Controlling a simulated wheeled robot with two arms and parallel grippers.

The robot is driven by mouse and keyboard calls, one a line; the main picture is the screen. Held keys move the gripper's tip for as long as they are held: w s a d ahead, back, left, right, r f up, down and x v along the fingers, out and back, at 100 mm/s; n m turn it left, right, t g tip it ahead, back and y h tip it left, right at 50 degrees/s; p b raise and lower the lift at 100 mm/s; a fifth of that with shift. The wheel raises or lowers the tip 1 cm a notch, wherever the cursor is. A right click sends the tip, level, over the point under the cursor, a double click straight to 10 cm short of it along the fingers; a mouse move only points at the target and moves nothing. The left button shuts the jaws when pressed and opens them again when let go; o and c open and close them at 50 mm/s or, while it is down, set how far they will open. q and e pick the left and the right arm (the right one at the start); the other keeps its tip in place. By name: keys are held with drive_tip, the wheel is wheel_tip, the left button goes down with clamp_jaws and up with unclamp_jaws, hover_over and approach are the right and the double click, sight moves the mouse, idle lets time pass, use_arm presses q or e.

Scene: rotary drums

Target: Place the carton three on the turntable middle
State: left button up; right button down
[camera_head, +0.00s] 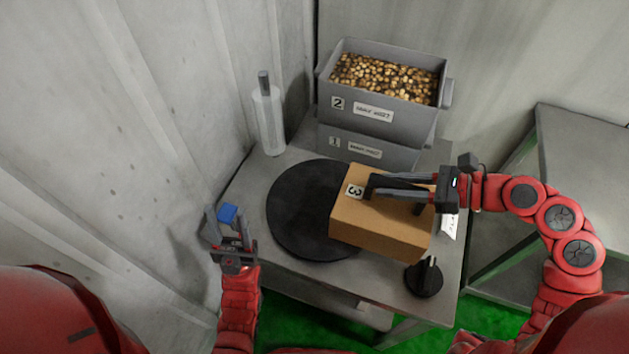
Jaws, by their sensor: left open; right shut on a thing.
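The carton three (383,232) is a brown box with a "3" label on its top. My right gripper (395,193) is shut on it at the top, coming in from the right. The black round turntable (295,210) lies on the grey table. The carton overlaps the turntable's right part in the picture; I cannot tell whether it touches it or is held above. My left gripper (226,222) is open near the table's left edge, apart from the carton. A small blue block (228,213) shows by its fingers; I cannot tell if it lies between them.
Two stacked grey bins, the upper bin (385,111) full of small tan pieces, stand at the table's back. A white roll on a holder (269,120) stands at the back left. Another grey table (575,160) is right.

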drive_tip(key=w+r+p+x, duration=0.1)
drive_tip(key=p+x, duration=0.6)
drive_tip(key=x, duration=0.8)
drive_tip(key=shift+w, duration=0.95)
drive_tip(key=shift+f, duration=0.15)
drive_tip(key=c, duration=0.6)
unclamp_jaws()
